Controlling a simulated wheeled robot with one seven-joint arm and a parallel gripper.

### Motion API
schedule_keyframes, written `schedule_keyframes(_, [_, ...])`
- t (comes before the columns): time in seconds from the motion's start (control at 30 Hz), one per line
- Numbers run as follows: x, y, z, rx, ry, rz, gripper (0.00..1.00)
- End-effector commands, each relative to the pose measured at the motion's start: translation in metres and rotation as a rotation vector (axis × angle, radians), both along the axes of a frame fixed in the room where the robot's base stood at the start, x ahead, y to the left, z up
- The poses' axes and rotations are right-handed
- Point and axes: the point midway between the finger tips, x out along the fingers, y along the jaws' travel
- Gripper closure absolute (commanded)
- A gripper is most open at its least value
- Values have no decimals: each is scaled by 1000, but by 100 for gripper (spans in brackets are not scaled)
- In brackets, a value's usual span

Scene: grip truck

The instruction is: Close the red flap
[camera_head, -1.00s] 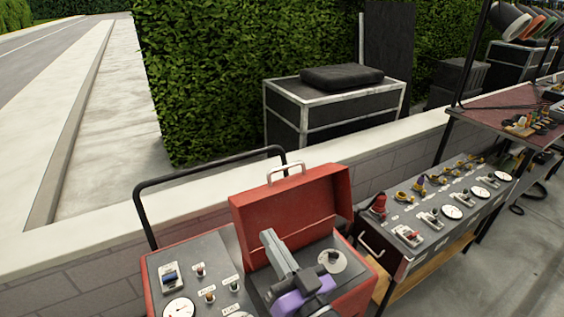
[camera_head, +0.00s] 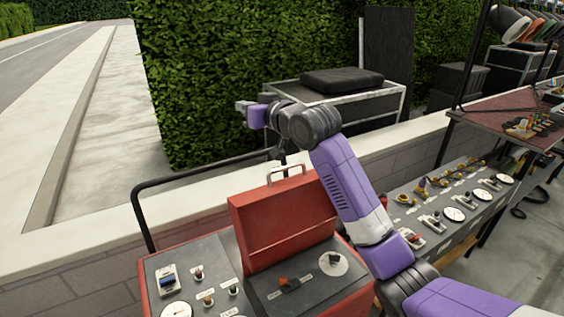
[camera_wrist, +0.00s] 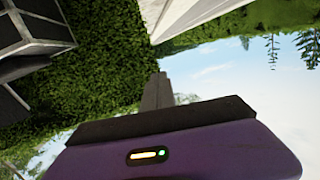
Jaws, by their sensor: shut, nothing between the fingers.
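The red flap (camera_head: 285,222) stands open, roughly upright, at the back of its red box on the cart in the head view. A metal handle (camera_head: 286,174) sits on its top edge. The grey panel (camera_head: 300,290) under the flap is uncovered and carries a red switch and a round white dial. My gripper (camera_head: 240,106) is raised above and behind the flap, pointing left, apart from it. Its fingers are shut and empty; they also show in the wrist view (camera_wrist: 157,92), against hedge and sky. The flap is not in the wrist view.
A black cart rail (camera_head: 210,172) runs behind the flap, with a low wall (camera_head: 90,238) beyond. A black case (camera_head: 350,105) stands behind the wall. A control panel (camera_head: 450,205) with gauges is at right. My forearm passes just right of the flap.

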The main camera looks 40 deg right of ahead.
Motion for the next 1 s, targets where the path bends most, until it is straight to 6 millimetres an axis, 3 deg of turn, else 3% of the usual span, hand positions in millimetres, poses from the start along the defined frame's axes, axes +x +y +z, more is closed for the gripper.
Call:
schedule_keyframes(0.03, [4,-14,9,-24,46,-10,100])
schedule_keyframes(0.17, [5,-41,14,-49,199,-31,100])
schedule_keyframes(0.37, [-11,-75,1,-51,477,-84,100])
schedule_keyframes(0.6, [-48,-77,-60,41,788,-107,100])
schedule_keyframes(0.73, [-64,-75,-72,67,865,-114,100])
schedule_keyframes(1.0, [-56,-79,-93,76,885,-124,100])
